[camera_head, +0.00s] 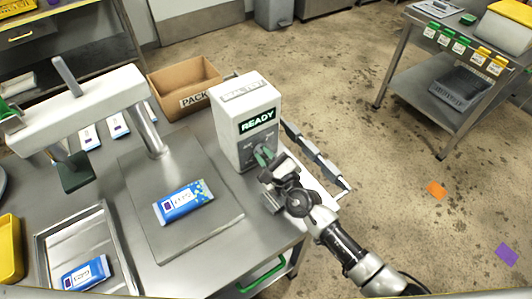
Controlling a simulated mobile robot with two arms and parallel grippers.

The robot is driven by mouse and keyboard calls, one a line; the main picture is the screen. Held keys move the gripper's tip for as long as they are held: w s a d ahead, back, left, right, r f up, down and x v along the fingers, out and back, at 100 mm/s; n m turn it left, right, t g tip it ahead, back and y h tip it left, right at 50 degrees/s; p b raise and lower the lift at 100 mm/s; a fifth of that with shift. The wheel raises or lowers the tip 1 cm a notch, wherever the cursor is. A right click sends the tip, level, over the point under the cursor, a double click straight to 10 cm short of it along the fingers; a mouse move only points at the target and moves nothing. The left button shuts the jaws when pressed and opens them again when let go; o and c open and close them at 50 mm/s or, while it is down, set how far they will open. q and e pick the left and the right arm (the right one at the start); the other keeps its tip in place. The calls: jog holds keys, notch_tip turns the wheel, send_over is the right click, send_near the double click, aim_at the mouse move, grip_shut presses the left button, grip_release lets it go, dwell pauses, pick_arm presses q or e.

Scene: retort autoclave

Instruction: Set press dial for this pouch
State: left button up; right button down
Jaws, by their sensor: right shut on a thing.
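The white press control box (238,112) stands at the right side of the metal table, with a lit sign reading READY. Its dial (262,156) is low on the front face and is mostly hidden by my right gripper (268,165). The right gripper is shut on the dial, its arm reaching in from the lower right. A blue and white pouch (184,203) lies flat on the grey press plate (205,232), left of the box. My left gripper is not in view.
A metal tray (105,222) at the lower left holds another blue pouch (85,274). The white press arm (85,108) overhangs the table. An open cardboard box (190,100) marked PACK sits behind. More pouches (118,124) lie at the back left.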

jog(key=shift+f+n, duration=0.1)
jog(key=shift+n, duration=1)
jog(key=c, duration=1.1)
grip_release()
jog(key=v, duration=1)
jog(key=shift+s, duration=0.15)
jog(key=shift+s+d, duration=0.2)
jog(key=shift+s, duration=0.05)
